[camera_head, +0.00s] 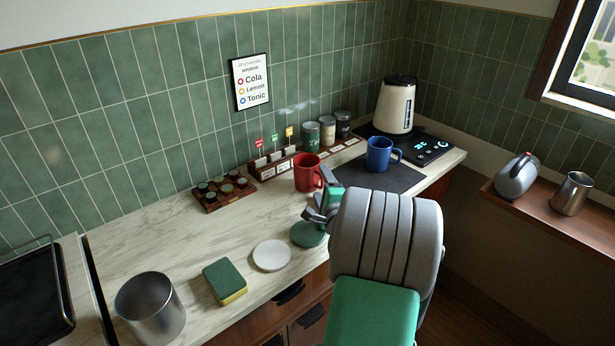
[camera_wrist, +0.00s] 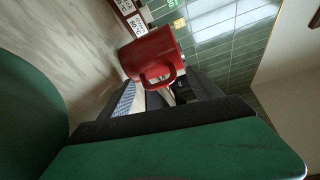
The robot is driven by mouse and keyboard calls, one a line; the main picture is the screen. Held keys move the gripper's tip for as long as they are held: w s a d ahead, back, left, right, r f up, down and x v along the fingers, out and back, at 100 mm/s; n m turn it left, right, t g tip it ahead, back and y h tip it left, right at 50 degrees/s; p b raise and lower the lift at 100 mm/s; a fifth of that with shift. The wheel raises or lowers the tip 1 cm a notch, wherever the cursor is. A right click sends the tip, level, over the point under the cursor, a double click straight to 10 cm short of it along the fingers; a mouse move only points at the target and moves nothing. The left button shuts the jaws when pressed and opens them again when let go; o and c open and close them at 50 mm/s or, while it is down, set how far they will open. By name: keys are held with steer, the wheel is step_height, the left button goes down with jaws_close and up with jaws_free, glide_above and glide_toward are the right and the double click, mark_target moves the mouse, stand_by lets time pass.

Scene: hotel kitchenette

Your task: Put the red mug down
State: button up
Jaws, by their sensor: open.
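The red mug (camera_head: 307,173) stands upright on the marble counter (camera_head: 150,232), in front of the small wooden rack and left of the dark mat. It also shows in the wrist view (camera_wrist: 150,56), just beyond the fingers, with its handle turned toward me. My gripper (camera_head: 322,205) is by the mug's near right side, partly hidden by my arm. In the wrist view my gripper (camera_wrist: 166,100) has its fingers apart, on both sides of the mug's handle. I cannot tell whether a finger touches the handle.
A green disc (camera_head: 308,234), a white disc (camera_head: 272,255), a sponge (camera_head: 225,281) and a metal pot (camera_head: 150,308) line the front.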

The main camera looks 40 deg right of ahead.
steer(key=shift+c, duration=0.4)
jaws_close()
stand_by(0.4)
